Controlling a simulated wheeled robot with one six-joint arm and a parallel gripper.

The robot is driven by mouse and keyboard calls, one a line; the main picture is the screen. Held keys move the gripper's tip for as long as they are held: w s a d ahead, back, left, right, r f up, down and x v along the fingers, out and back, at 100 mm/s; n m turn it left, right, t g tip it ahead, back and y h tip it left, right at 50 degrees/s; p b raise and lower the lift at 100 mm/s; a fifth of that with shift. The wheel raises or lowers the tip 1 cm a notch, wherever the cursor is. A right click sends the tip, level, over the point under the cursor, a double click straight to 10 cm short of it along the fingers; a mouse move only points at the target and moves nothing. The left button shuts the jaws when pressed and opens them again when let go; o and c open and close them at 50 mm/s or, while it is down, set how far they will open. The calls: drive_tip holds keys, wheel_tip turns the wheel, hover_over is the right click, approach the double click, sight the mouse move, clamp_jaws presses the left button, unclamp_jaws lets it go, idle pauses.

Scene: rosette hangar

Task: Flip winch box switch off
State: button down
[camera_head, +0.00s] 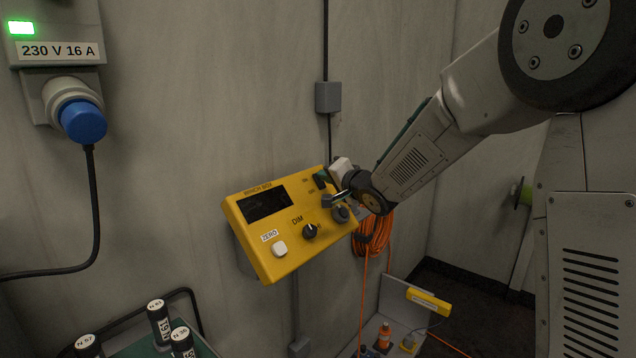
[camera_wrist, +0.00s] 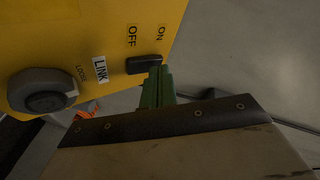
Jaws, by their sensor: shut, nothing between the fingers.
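The yellow winch box (camera_head: 262,238) is fixed to the wall, tilted in the head view, with a dark display at its upper left. Its black switch (camera_wrist: 143,64) shows in the wrist view below the OFF and ON labels. I cannot tell which way the switch is tipped. My gripper (camera_wrist: 158,74) is shut and empty, its green fingers close together. The fingertips are at the switch's right end, on the ON side, very near or touching; contact is unclear. In the head view, my wrist partly covers the box's upper right corner.
A dark DIM knob (camera_head: 310,231) and a white ZERO button (camera_head: 280,249) sit on the box. A grey round knob (camera_wrist: 42,91) is beside the LINK label. An orange cable coil (camera_head: 373,233) hangs right of the box. A blue plug (camera_head: 83,121) is at left.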

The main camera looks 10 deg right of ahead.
drive_tip(key=s+d+r, duration=0.2)
drive_tip(key=r, duration=0.1)
drive_tip(key=shift+r, duration=0.1)
idle(0.3)
